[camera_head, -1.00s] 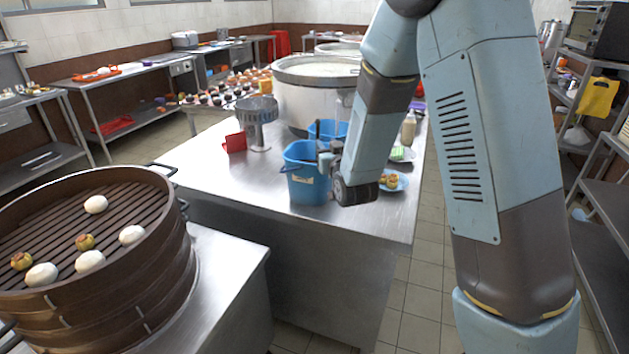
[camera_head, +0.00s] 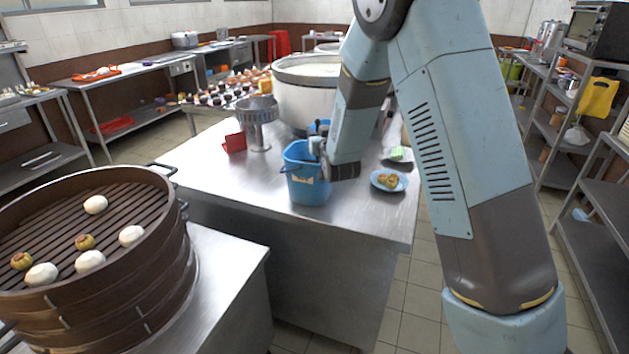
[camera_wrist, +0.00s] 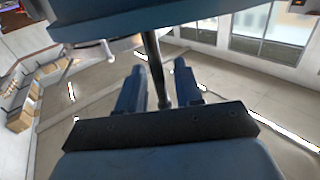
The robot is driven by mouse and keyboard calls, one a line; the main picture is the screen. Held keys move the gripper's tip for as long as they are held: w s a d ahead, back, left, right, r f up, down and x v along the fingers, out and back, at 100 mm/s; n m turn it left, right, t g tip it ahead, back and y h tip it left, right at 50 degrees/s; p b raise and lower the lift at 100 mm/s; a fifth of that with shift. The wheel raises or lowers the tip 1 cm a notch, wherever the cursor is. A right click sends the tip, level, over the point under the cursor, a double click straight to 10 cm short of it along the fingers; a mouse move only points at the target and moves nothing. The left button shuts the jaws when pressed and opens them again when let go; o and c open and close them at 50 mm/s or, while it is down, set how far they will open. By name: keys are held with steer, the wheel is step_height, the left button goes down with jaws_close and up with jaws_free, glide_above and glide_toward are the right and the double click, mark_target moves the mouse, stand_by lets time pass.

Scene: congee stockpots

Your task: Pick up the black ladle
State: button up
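The blue bucket (camera_head: 304,187) stands near the right part of the steel table. My gripper (camera_head: 318,147) is at the bucket's upper right rim, seen small from behind my arm. In the wrist view my gripper (camera_wrist: 163,85) has its two fingers apart. A thin dark rod, which looks like the black ladle's handle (camera_wrist: 153,52), passes between them, with a gap visible beside it. The ladle's bowl is hidden. A large blue surface fills the top of the wrist view; I cannot tell for sure whether it is the bucket.
A blue plate with buns (camera_head: 389,181) lies right of the bucket. A metal strainer pot (camera_head: 258,125) and a red holder (camera_head: 235,143) are to its left. A big stockpot (camera_head: 305,95) stands behind. The steel table (camera_head: 225,185) is clear at front left. A bamboo steamer (camera_head: 100,300) is at front left.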

steer(key=shift+c, duration=0.3)
jaws_close()
stand_by(0.3)
step_height(320, 180, up, 21)
stand_by(1.2)
